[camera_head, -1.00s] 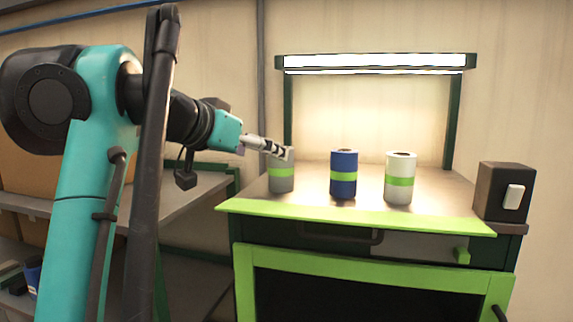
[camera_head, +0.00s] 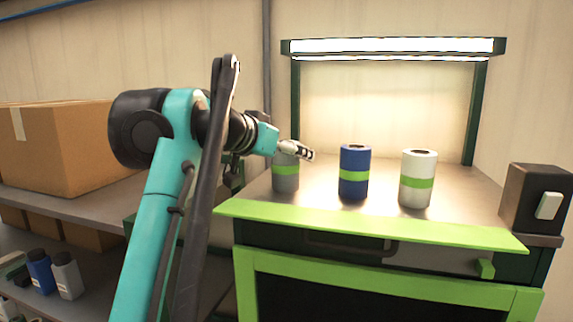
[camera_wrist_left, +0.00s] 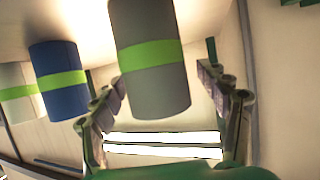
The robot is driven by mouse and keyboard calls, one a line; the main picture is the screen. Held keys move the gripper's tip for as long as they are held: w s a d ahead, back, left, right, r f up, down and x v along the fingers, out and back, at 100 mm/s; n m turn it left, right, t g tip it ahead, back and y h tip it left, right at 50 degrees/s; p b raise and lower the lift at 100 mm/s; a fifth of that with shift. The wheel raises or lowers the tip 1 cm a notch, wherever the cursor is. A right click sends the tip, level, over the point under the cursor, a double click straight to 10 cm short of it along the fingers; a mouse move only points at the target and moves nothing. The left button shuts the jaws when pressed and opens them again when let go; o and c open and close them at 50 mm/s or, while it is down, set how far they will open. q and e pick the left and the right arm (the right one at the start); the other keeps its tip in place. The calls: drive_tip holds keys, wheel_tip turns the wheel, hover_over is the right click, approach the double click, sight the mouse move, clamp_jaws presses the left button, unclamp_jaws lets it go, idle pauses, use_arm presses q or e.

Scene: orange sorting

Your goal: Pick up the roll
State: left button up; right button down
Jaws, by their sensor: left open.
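Three upright rolls with green bands stand in a row on the workbench: a grey roll (camera_head: 285,183), a blue roll (camera_head: 354,163) and a white roll (camera_head: 417,195). My left gripper (camera_head: 305,152) reaches in from the left at the height of the grey roll's top, partly covering it. In the left wrist view, the grey roll (camera_wrist_left: 158,90) appears between the two spread fingers of my left gripper (camera_wrist_left: 165,98). The gripper is open and no finger clearly touches the roll. The blue roll (camera_wrist_left: 60,95) and white roll (camera_wrist_left: 17,95) are to the left there. My right gripper is not in view.
The workbench (camera_head: 370,225) has a green front edge and a lamp (camera_head: 395,47) above. A dark box with a switch (camera_head: 535,198) sits at its right. At left, a shelf holds a cardboard box (camera_head: 65,150) and, lower down, several bottles (camera_head: 67,275).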

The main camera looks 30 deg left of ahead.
use_arm(q)
drive_tip(key=shift+s+d+r, duration=0.15)
drive_tip(key=shift+s, duration=0.4)
drive_tip(key=shift+c, duration=0.9)
drive_tip(key=shift+s, duration=0.1)
drive_tip(key=c, duration=1.1)
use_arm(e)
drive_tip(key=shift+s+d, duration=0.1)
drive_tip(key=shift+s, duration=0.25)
use_arm(q)
drive_tip(key=shift+c, duration=0.2)
